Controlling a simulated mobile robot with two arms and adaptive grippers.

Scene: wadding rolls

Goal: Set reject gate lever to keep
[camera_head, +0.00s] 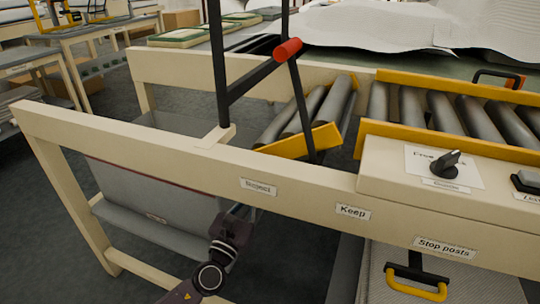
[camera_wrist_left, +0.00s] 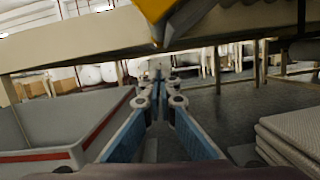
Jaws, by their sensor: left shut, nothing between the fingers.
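The reject gate lever has a red grip (camera_head: 288,50) at the upper end of dark bars, above the cream frame rail. Dark bars cross around it, so I cannot tell exactly where it pivots. On the rail, a "Reject" label (camera_head: 258,187) is at left and a "Keep" label (camera_head: 353,211) is further right. The grip stands between the two labels left to right. My left gripper (camera_head: 238,211) is low in front of the rail, below the Reject label and away from the grip. In the left wrist view its fingers (camera_wrist_left: 159,75) are together and empty. My right gripper is not in view.
A tilted roller section with a yellow edge (camera_head: 300,142) lies behind the rail. A panel with a black knob (camera_head: 446,163) is at right. Under the rail are a grey bin (camera_wrist_left: 40,140) and stacked pale wadding (camera_wrist_left: 290,135). The rail (camera_head: 130,135) overhangs my left gripper.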

